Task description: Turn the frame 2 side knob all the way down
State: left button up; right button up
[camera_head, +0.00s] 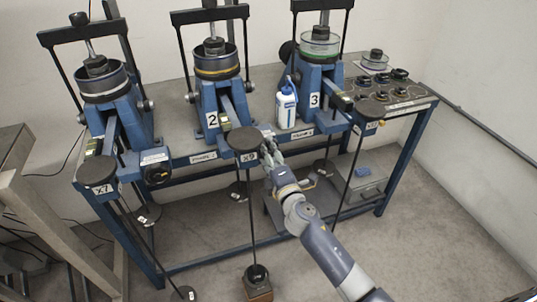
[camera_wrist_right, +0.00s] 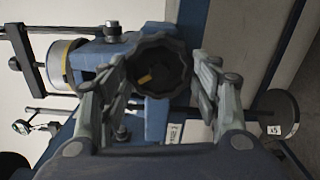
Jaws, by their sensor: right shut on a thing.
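Frame 2 (camera_head: 211,103) is the blue lever frame in the middle, marked with a 2, with a yellow-banded cup on top. Its side knob is hidden behind my gripper in the head view. In the right wrist view, the black scalloped side knob (camera_wrist_right: 160,66) with a small yellow mark sits between my fingers. My right gripper (camera_head: 268,150) is at the front edge of the bench, just right of the X9 disc. In the wrist view, the right gripper (camera_wrist_right: 160,82) is shut on the knob, one finger at each side. My left gripper is not in view.
A white bottle (camera_head: 286,104) stands between frames 2 and 3 (camera_head: 316,92). Another frame (camera_head: 122,115) stands at the left. Black weights (camera_head: 383,85) lie at the bench's right end.

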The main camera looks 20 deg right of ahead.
jog(key=n, duration=0.8)
jog(key=shift+f+n+p, duration=0.2)
jog(key=shift+n+p, duration=0.2)
dwell(0.4)
jog(key=o, duration=1.1)
jog(key=shift+c, duration=0.2)
jog(key=shift+d, duration=0.1)
jog(key=s, duration=1.2)
jog(key=shift+d, duration=0.2)
